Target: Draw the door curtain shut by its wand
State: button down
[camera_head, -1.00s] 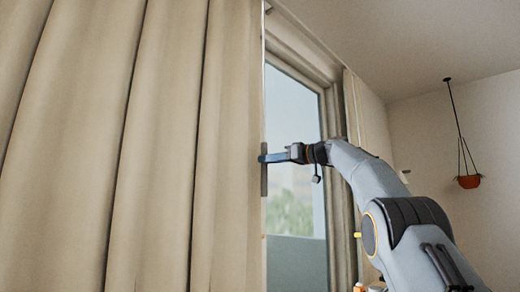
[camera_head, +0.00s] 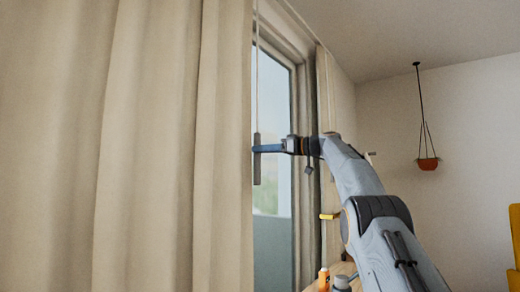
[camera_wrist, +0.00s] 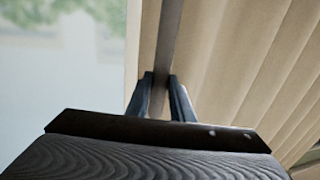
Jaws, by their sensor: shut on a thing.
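The beige door curtain (camera_head: 150,150) hangs in folds over the left half of the head view. It also shows on the right of the wrist view (camera_wrist: 235,55). The wand hangs at the curtain's right edge, a thin rod above with a thicker grey grip (camera_head: 257,172) below. My gripper (camera_head: 258,148) reaches in from the right and is shut on the wand's grip. In the wrist view the dark wand (camera_wrist: 168,45) rises between the two blue fingers (camera_wrist: 161,88). The finger contact itself is partly hidden there.
The glass door (camera_head: 271,180) shows uncovered right of the curtain edge. An orange bottle (camera_head: 323,279) stands on a wooden surface low in front. A hanging planter (camera_head: 428,163) is at the right, and something yellow (camera_head: 515,240) is at the right edge.

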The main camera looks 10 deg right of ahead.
jog(key=shift+d+r, duration=0.1)
jog(key=shift+r, duration=0.15)
jog(key=c, duration=1.9)
grip_release()
jog(key=shift+c, duration=0.2)
jog(key=o, duration=0.4)
jog(key=shift+w+f, duration=0.15)
jog(key=shift+d, duration=0.1)
jog(key=shift+b+v, duration=1.95)
jog(key=shift+v, duration=1.95)
